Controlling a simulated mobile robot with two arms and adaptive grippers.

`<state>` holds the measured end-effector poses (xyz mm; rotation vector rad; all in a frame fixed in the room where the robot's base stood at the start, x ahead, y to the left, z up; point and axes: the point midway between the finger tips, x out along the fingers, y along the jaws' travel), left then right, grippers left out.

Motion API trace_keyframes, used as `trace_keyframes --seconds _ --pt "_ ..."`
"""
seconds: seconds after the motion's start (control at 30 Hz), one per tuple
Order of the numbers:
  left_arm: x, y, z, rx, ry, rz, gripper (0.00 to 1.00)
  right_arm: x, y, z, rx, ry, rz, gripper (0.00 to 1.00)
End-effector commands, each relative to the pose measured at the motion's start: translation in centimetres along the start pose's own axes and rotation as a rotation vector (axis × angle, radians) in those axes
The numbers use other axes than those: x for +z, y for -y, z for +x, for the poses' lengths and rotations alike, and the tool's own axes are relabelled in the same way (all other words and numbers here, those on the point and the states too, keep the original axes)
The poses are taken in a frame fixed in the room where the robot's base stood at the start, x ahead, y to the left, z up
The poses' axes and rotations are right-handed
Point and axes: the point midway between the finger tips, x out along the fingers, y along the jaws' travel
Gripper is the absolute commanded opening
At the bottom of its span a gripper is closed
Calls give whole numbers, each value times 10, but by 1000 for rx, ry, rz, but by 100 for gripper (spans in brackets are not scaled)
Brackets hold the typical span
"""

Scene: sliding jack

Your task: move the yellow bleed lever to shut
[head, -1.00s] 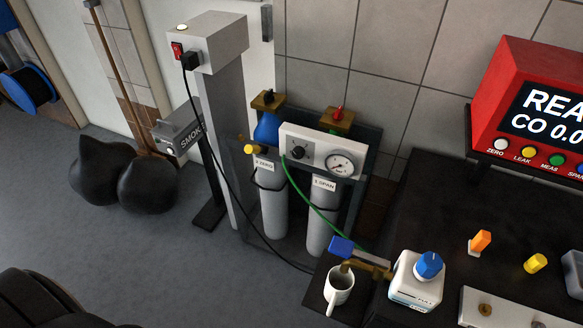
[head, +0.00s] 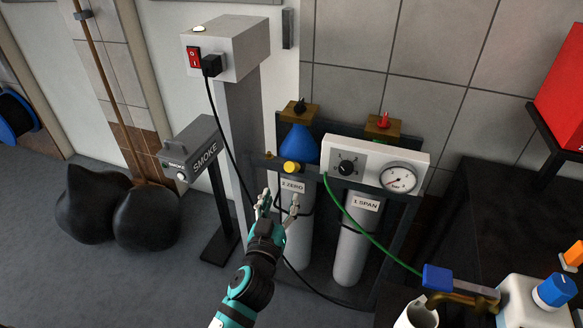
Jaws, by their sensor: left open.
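The yellow bleed lever (head: 291,167) shows as a rounded yellow end at the top of the left cylinder, above the "2 ZERO" label and below a blue cone-shaped part (head: 298,144). A small brass piece shows just to its left. My left gripper (head: 279,198) is open and empty, with its fingers spread in front of the zero cylinder (head: 297,235), a little below the lever in the picture. I cannot tell how far in front it is. I see no contact with the lever. My right gripper is not in view.
A panel with a black knob and a gauge (head: 398,179) stands right of the lever. A green hose (head: 362,228) and a black cable (head: 227,137) run past the cylinders. A grey column (head: 245,112) stands left. A mug (head: 417,313) sits at the lower right.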

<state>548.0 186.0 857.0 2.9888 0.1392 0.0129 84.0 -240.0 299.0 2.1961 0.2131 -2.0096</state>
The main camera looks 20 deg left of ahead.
Motion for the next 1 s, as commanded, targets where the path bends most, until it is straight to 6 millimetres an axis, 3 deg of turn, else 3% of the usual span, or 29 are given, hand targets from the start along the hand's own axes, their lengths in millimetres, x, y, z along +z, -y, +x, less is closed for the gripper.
trace_keyframes --seconds 0.3,0.5,0.7,1.0 --pt "-1 0 72 0 -2 4 51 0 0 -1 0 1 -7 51" --pt "1 0 106 0 0 2 51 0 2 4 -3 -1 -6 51" --pt "1 0 123 1 1 1 51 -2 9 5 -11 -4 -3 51" --pt "1 0 126 0 2 1 51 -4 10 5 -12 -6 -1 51"
